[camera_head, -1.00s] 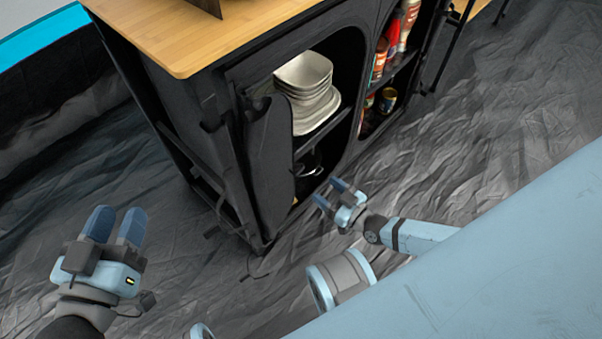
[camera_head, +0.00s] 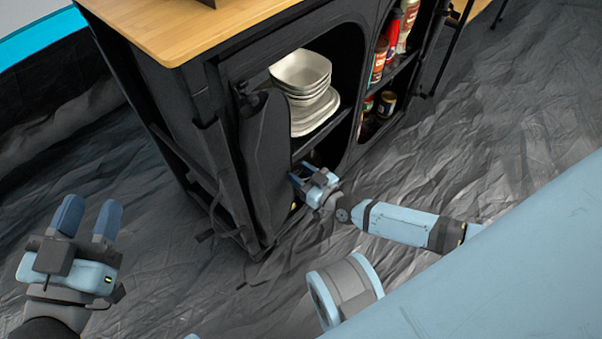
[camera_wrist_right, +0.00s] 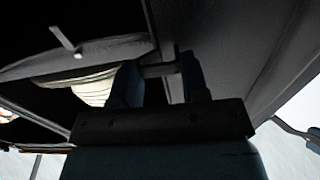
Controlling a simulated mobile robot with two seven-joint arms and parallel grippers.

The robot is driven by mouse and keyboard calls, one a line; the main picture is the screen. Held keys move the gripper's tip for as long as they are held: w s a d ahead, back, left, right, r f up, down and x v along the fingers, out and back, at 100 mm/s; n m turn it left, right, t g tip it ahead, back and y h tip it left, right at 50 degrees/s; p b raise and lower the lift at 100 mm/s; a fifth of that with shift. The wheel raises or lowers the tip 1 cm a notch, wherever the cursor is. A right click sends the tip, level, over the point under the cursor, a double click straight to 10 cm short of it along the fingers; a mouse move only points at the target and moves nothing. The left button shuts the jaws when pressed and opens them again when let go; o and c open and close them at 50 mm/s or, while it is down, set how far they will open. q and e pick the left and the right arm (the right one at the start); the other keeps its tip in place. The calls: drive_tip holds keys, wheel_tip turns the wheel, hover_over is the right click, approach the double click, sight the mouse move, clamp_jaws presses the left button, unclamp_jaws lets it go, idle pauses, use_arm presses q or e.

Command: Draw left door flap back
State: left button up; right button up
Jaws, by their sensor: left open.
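The left door flap (camera_head: 266,155) is a black fabric panel on the left side of the cabinet's left opening. It stands partly folded outward, and the compartment beside it is exposed. My right gripper (camera_head: 300,174) is at the flap's inner edge, low in front of the opening. Its fingers are apart in the right wrist view (camera_wrist_right: 160,64), with a dark edge and a short bar between or just beyond them. Whether they touch the flap cannot be told. My left gripper (camera_head: 91,204) is open and empty, away to the left of the cabinet.
The black cabinet has a wooden top (camera_head: 175,25). Stacked white bowls and plates (camera_head: 303,85) sit on the left compartment's shelf. Jars and bottles (camera_head: 385,60) stand in the right compartment. The crinkled grey floor (camera_head: 470,130) is clear around the cabinet.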

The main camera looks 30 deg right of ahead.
sight(280, 178)
clamp_jaws()
drive_tip(key=a+p, duration=0.1)
drive_tip(key=s+a+p, duration=0.1)
drive_tip(key=shift+a+r, duration=0.2)
drive_tip(key=shift+a, duration=0.1)
drive_tip(key=shift+s+a+f+p, duration=0.15)
drive_tip(key=shift+a+p, duration=0.1)
drive_tip(key=shift+a, duration=0.2)
drive_tip(key=shift+s+a+p, duration=0.15)
drive_tip(key=shift+a+p, duration=0.05)
drive_tip(key=shift+a, duration=0.25)
drive_tip(key=shift+f, duration=0.1)
drive_tip(key=o, duration=0.5)
unclamp_jaws()
use_arm(q)
drive_tip(key=shift+s+d+f+n+g, duration=0.15)
drive_tip(key=shift+s+d+n+g, duration=0.3)
drive_tip(key=shift+n, duration=0.45)
drive_tip(key=shift+a, duration=0.1)
